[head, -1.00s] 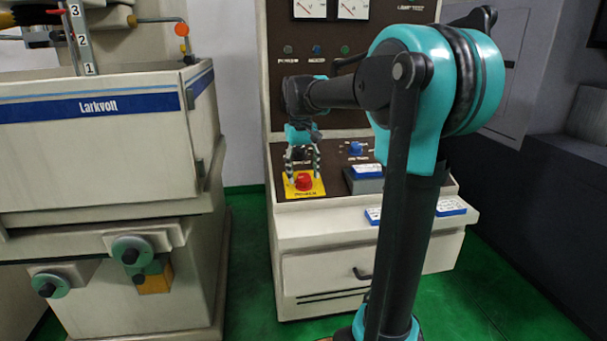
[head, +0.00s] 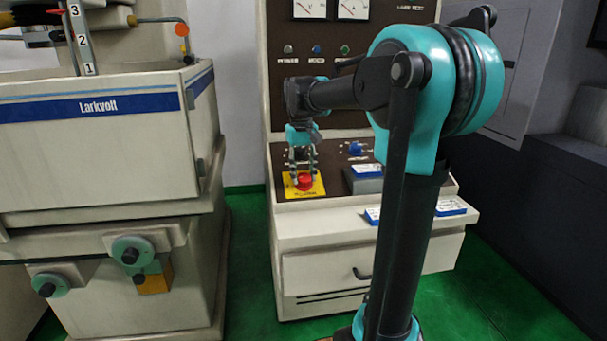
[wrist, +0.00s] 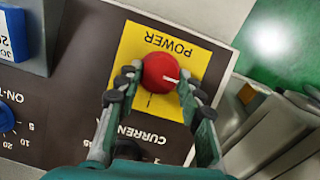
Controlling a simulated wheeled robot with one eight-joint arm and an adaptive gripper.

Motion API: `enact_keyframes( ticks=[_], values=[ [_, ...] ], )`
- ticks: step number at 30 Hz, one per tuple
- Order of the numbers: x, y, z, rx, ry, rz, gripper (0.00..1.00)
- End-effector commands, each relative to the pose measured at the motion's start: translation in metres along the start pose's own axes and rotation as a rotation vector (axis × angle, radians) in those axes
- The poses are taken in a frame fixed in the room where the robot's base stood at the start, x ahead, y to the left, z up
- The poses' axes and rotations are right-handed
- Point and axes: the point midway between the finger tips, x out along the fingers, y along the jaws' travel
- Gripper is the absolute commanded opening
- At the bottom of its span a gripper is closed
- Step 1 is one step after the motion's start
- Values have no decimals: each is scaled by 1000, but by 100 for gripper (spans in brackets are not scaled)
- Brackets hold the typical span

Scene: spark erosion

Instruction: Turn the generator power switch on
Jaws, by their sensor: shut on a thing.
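The generator power switch (head: 305,181) is a red round knob with a white pointer mark, on a yellow plate (head: 318,188) lettered POWER. The plate is on the sloped dark panel of the generator cabinet. In the wrist view the red knob (wrist: 160,72) sits between the two fingertips of my gripper (wrist: 159,80), which are closed on its sides. Its white mark points to the right in that view. My gripper (head: 302,172) comes down from above onto the knob in the head view. The finger pads hide the knob's side edges.
A blue knob (head: 355,149) and a blue-topped box (head: 367,172) are right of the switch on the panel. A CURRENT knob (wrist: 128,149) lies close by, partly hidden by my gripper. The Larkvolt machine (head: 100,140) stands left across a narrow gap.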

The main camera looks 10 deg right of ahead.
Motion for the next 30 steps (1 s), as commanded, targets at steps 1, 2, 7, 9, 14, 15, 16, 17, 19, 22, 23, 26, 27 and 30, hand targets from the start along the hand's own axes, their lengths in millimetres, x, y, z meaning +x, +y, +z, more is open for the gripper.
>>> enact_keyframes(
  ticks=[1,2,7,9,14,15,16,17,19,22,23,26,27,30],
  values=[
    [0,0,0,13,0,-5,8],
    [0,1,0,24,0,-8,8],
    [0,2,0,115,0,-41,8],
    [0,2,0,167,0,-60,8],
    [0,4,0,303,0,-108,8],
    [0,4,1,339,0,-121,8],
    [0,4,1,366,0,-132,8],
    [0,5,1,394,0,-141,8],
    [0,5,1,456,0,-164,8],
    [0,6,1,546,1,-196,8],
    [0,6,2,572,1,-206,8],
    [0,6,2,662,0,-238,8],
    [0,7,2,697,0,-250,8],
    [1,8,3,788,1,-283,8]
  ],
)
